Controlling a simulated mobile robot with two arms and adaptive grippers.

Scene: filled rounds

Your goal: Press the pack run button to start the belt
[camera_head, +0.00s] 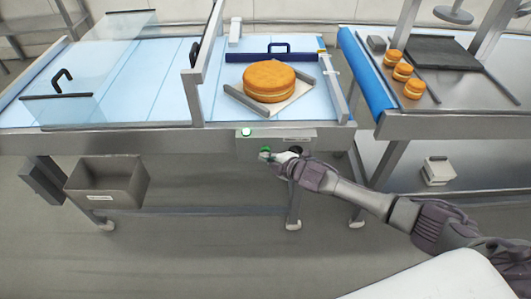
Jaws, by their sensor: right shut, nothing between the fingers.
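My right gripper (268,156) is shut and empty, in front of the belt's front panel. Its fingertips are at a green button (265,150) on the panel and partly cover it; I cannot tell if they press it. A white-green lamp (246,132) shows bright on the panel's upper left. A dark round knob (296,150) sits just right of the fingertips, partly hidden by the gripper. The light-blue belt (150,80) runs above the panel. A large golden filled round (269,80) rests on a pale board at the belt's right end. My left gripper is out of view.
A second table (440,124) on the right holds several small filled rounds (403,72) and a dark mat (445,53). A grey bin (107,180) hangs below the belt's left side. A white box (436,171) stands on the lower shelf at right. Clear panels cover the belt's left part.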

